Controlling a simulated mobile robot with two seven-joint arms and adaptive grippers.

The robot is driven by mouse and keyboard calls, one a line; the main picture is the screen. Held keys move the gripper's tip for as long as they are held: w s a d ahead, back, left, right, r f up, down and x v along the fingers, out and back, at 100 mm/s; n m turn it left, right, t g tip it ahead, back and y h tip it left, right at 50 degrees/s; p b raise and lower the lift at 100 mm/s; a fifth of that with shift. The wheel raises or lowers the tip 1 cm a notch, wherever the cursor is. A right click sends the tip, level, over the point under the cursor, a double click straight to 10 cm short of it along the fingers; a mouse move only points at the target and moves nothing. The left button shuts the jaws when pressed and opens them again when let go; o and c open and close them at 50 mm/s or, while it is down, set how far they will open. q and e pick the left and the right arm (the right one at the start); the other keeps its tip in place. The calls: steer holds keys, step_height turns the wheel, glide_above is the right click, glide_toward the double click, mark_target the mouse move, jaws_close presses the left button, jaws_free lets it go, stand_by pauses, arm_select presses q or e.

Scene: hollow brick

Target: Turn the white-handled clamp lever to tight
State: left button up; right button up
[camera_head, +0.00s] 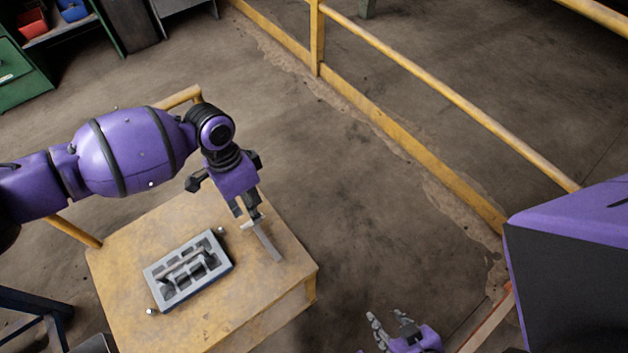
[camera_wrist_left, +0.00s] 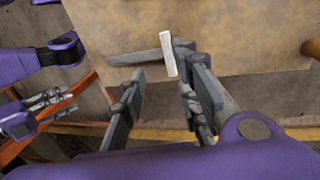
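In the left wrist view, the white handle (camera_wrist_left: 167,54) of the clamp lever stands out against the tan table top, close beside the right-hand fingertip of my left gripper (camera_wrist_left: 160,62). A flat grey bar (camera_wrist_left: 136,57) runs left from the handle, and it also shows in the head view (camera_head: 268,244). The two fingers are apart; I cannot tell whether one touches the handle. In the head view my left gripper (camera_head: 247,212) points down over the table's far right part. My right gripper (camera_head: 390,322) is open and empty, off the table at the bottom.
A grey hollow brick or frame with several openings (camera_head: 160,291) lies on the yellow-tan table (camera_head: 125,262), left of the bar. Small knobs sit near its corners. A yellow railing (camera_head: 440,95) crosses the floor behind. Green shelving (camera_head: 20,75) stands at upper left.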

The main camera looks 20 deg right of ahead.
arm_select(q)
steer(key=x, duration=0.4)
steer(key=w+x, duration=0.1)
steer(key=x, duration=0.1)
steer(key=shift+a+f, duration=0.35)
steer(key=shift+f, duration=0.05)
jaws_close()
